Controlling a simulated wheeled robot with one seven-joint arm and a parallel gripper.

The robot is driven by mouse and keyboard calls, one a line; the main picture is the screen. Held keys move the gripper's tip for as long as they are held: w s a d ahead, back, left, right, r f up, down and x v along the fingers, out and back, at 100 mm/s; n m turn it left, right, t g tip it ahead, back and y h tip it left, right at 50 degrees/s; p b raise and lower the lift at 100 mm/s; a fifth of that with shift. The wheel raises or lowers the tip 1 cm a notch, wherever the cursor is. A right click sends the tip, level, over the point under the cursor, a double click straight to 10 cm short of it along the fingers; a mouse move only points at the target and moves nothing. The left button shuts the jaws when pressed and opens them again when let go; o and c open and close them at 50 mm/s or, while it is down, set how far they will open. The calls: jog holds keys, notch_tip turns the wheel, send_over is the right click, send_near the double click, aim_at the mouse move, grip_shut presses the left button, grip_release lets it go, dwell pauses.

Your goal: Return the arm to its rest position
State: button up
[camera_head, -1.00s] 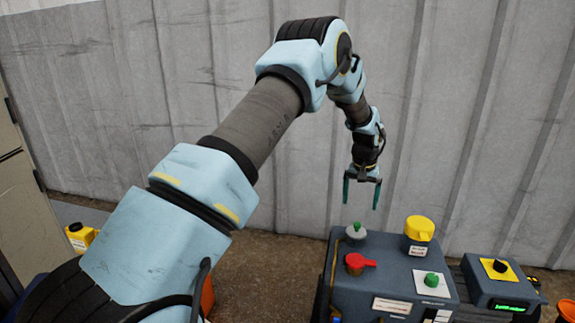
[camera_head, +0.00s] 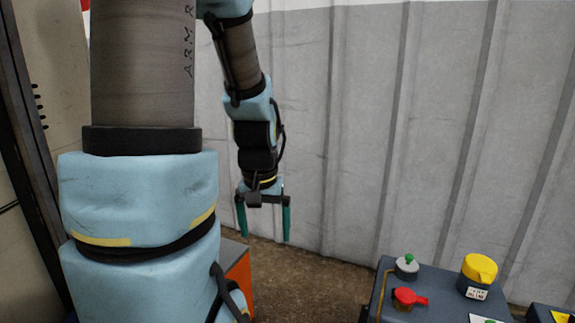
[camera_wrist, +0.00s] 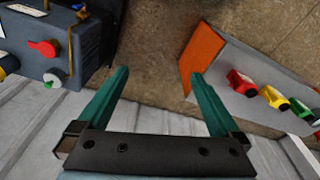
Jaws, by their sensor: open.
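My gripper (camera_head: 264,222) hangs below my bent arm in the head view, its two green fingers pointing down and spread apart with nothing between them. It is left of the dark control box and clear of it, in front of the grey corrugated wall. In the wrist view my gripper (camera_wrist: 157,85) is also open and empty, with brown floor between and beyond its fingers.
The dark control box (camera_head: 440,290) carries a red handle (camera_head: 408,297), a yellow knob (camera_head: 480,268) and a green-topped knob (camera_head: 407,264). An orange-ended grey unit (camera_wrist: 204,55) with red, yellow and green parts lies right in the wrist view. Corrugated wall (camera_head: 380,130) stands behind.

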notch_tip(320, 180, up, 20)
jog(key=s+a+p, duration=0.1)
jog(key=s+p, duration=0.1)
jog(key=p, duration=1.8)
jog(key=shift+s+a, duration=0.4)
